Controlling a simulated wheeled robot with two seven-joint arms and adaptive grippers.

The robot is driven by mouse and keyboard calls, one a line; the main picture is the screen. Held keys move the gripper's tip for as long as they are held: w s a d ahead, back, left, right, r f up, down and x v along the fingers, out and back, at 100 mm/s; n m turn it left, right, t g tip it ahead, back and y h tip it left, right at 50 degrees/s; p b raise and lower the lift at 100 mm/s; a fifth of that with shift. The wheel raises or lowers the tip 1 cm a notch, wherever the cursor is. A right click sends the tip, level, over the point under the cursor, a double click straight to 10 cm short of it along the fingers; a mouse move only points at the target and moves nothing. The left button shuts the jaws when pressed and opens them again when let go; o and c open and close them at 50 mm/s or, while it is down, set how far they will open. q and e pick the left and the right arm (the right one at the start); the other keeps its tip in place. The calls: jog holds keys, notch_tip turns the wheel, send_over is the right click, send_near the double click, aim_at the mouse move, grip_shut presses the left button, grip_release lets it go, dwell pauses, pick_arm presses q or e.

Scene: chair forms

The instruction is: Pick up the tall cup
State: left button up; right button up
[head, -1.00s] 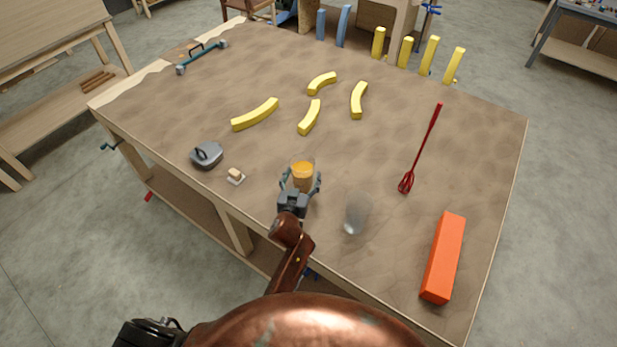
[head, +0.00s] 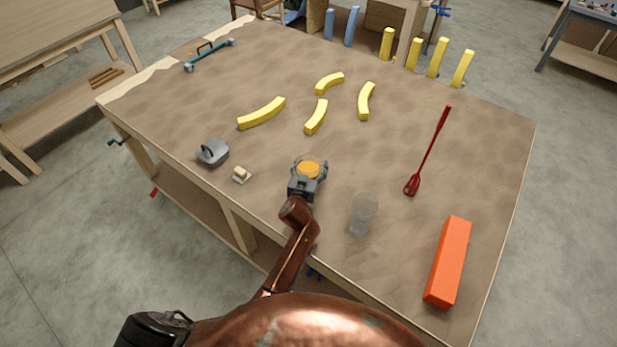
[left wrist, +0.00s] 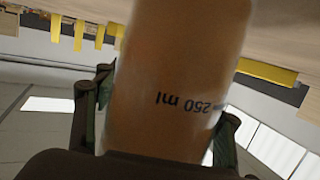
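A clear cup with orange contents (head: 308,169) stands upright near the front middle of the table. My left gripper (head: 309,175) has its fingers on both sides of it, shut on it, and hides its lower part. In the left wrist view the cup (left wrist: 175,75) fills the middle, with an upside-down "250 ml" mark, between the dark green fingers (left wrist: 158,125). Whether its base touches the table is hidden. A second clear cup (head: 363,213), empty, stands to the right of the gripper. My right gripper is not in view.
Yellow curved blocks (head: 316,117) lie behind.

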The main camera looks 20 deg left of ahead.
pick_arm(q)
jog(key=c, duration=0.6)
jog(key=shift+c, duration=0.2)
jog(key=shift+r, duration=0.1)
